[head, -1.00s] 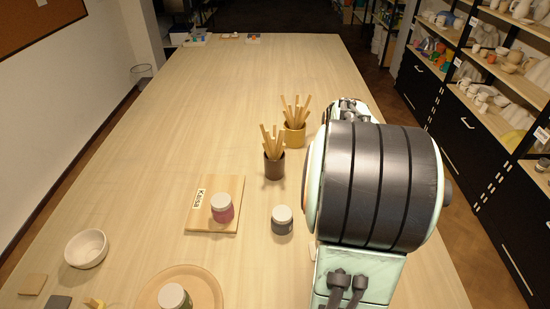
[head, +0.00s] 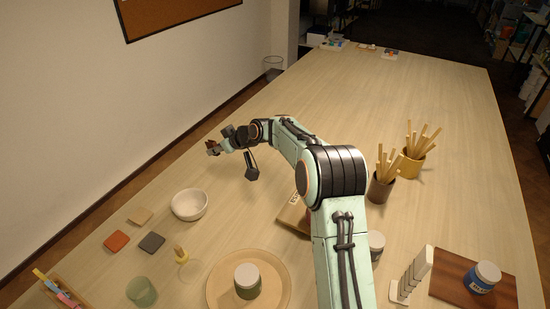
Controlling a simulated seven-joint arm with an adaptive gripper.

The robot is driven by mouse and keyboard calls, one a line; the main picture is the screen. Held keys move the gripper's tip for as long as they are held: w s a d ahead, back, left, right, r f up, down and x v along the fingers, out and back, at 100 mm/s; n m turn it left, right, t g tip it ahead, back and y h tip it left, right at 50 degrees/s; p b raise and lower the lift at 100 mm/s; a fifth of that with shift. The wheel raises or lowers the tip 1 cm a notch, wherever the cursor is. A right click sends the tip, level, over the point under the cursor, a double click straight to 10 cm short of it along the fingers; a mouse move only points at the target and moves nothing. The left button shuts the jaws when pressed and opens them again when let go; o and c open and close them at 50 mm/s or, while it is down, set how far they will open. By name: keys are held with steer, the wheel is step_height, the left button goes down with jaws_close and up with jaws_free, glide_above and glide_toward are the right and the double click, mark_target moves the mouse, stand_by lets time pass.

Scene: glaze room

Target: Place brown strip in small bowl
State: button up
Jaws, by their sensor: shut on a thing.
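The small bowl (head: 189,206) is white and round and stands on the table, left of the middle in the head view. It looks empty. My gripper (head: 215,147) is above the table, beyond the bowl and a little to its right in the picture, apart from it. It is shut on a small reddish-brown piece (head: 211,149), which I take for the brown strip. The piece is small and partly hidden by the fingers, so its full shape cannot be told.
Tan (head: 140,216), orange-red (head: 117,241) and dark grey (head: 152,243) tiles lie near the bowl. A round tray (head: 217,294) holds a jar (head: 247,281). A green cup (head: 141,292) stands at the front left. Stick holders (head: 381,188) stand right of my arm.

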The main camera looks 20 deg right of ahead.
step_height(320, 180, up, 3)
steer(key=n+y, duration=0.2)
glide_above(193, 203)
steer(key=s, duration=0.4)
steer(key=shift+t+y, duration=0.6)
steer(key=shift+y, duration=0.1)
steer(key=shift+w+d+f, duration=0.1)
steer(key=shift+d+f, duration=0.05)
steer(key=shift+f, duration=11)
steer(key=o, duration=0.8)
steer(key=shift+c, duration=0.2)
step_height(193, 203, up, 7)
